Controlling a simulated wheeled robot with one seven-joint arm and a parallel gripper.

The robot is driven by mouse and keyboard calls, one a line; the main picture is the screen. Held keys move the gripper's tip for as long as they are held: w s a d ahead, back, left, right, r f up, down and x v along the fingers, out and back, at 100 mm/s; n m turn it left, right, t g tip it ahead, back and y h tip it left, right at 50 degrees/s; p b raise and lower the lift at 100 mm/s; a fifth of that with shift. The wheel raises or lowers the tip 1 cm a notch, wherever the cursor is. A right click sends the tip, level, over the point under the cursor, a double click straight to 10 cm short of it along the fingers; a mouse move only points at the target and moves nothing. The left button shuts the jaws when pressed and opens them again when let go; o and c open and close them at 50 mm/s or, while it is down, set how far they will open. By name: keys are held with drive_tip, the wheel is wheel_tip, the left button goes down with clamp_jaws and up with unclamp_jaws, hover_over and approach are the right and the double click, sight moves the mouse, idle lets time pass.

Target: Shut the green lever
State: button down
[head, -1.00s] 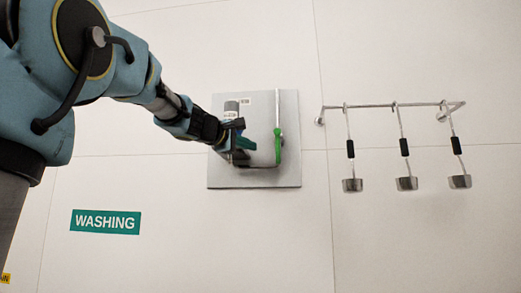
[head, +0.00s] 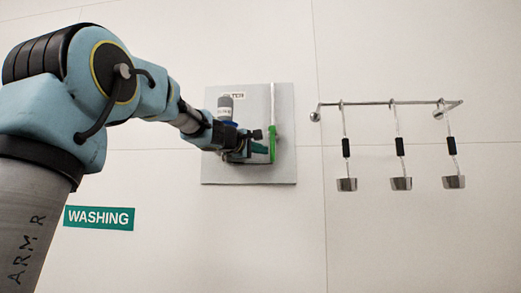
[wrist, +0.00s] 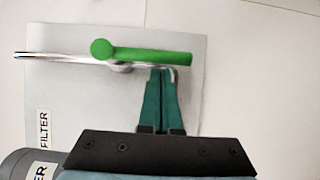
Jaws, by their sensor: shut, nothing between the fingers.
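The green lever (head: 272,145) is on the wall panel (head: 220,174), over a metal pipe (head: 276,98). In the head view it runs nearly upright, roughly along the pipe. In the wrist view the green lever (wrist: 150,56) lies across the picture, its rounded end at the left. My gripper (head: 262,150) is left of the lever's lower part. In the wrist view my gripper (wrist: 162,72) is shut and empty, its green fingertips right at the lever's edge near its right end. I cannot tell whether they touch.
A grey cylinder with a FILTER label (wrist: 22,165) stands close beside my gripper. A metal rack (head: 390,103) with hanging tools is on the wall to the right. A WASHING sign (head: 99,217) is at lower left. The wall between panel and rack is clear.

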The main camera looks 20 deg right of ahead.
drive_tip(key=shift+f, duration=0.1)
drive_tip(key=shift+s+d+f+n+b, duration=0.1)
drive_tip(key=shift+d+n+b, duration=0.15)
drive_tip(key=shift+b, duration=0.6)
drive_tip(key=shift+s+d+f+n+h+b, duration=0.15)
drive_tip(key=shift+n+h+b, duration=0.3)
drive_tip(key=shift+b, duration=0.7)
drive_tip(key=s+d+r+n+t+y+b, duration=0.2)
drive_tip(key=d+n+t+b, duration=0.2)
drive_tip(key=n+b, duration=0.4)
drive_tip(key=s+d+r+n+t+y+b, duration=0.2)
drive_tip(key=d+n+t+b, duration=0.2)
drive_tip(key=n, duration=0.8)
drive_tip(key=shift+s+r+n+t+b, duration=0.15)
drive_tip(key=shift+s+n+t+b, duration=0.2)
drive_tip(key=shift+t+b, duration=1.45)
drive_tip(key=shift+d+g+h+b, duration=0.25)
drive_tip(key=shift+g+b, duration=0.1)
drive_tip(key=shift+g, duration=0.15)
